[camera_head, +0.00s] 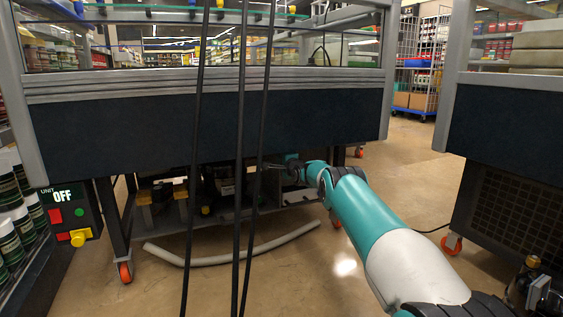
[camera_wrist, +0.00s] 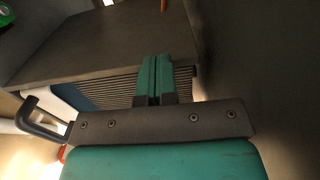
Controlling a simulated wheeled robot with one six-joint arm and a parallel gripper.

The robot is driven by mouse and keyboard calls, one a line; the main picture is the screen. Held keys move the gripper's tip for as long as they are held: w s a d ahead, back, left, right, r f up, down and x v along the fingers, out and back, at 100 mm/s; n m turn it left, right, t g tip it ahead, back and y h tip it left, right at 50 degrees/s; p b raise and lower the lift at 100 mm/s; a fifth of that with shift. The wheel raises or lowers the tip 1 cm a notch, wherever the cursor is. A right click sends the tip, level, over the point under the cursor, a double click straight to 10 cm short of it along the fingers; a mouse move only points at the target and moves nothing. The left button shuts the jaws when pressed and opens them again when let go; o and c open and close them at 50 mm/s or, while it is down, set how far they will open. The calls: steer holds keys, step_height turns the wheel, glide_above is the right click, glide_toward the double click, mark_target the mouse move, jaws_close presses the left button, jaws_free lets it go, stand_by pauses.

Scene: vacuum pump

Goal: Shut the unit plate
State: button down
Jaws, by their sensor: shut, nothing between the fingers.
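In the wrist view my gripper (camera_wrist: 153,62) is shut and empty, its two teal fingers together. A broad dark grey plate (camera_wrist: 95,50) lies just beyond the fingertips and fills the upper left; it may be the unit plate. A ribbed dark surface (camera_wrist: 118,88) shows under its edge, beside the fingers. I cannot tell whether the fingertips touch the plate. In the head view my teal and white arm reaches under the bench (camera_head: 215,125), and its gripper (camera_head: 268,167) is small among dark parts there. The plate cannot be made out in that view.
A control box (camera_head: 70,217) marked UNIT OFF, with red, green and yellow controls, is at left. Black cables (camera_head: 240,150) hang in front. A pale hose (camera_head: 235,254) lies on the floor. A black handle (camera_wrist: 40,118) is left of my wrist. A dark wall (camera_wrist: 260,70) is close on the right.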

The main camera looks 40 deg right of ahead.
steer(key=shift+w+r+p, duration=0.15)
steer(key=shift+r+p, duration=0.25)
steer(key=shift+r, duration=0.15)
steer(key=shift+a+p, duration=0.1)
steer(key=shift+p, duration=0.4)
steer(key=f+p+v, duration=0.1)
steer(key=p+v, duration=1)
steer(key=v, duration=0.3)
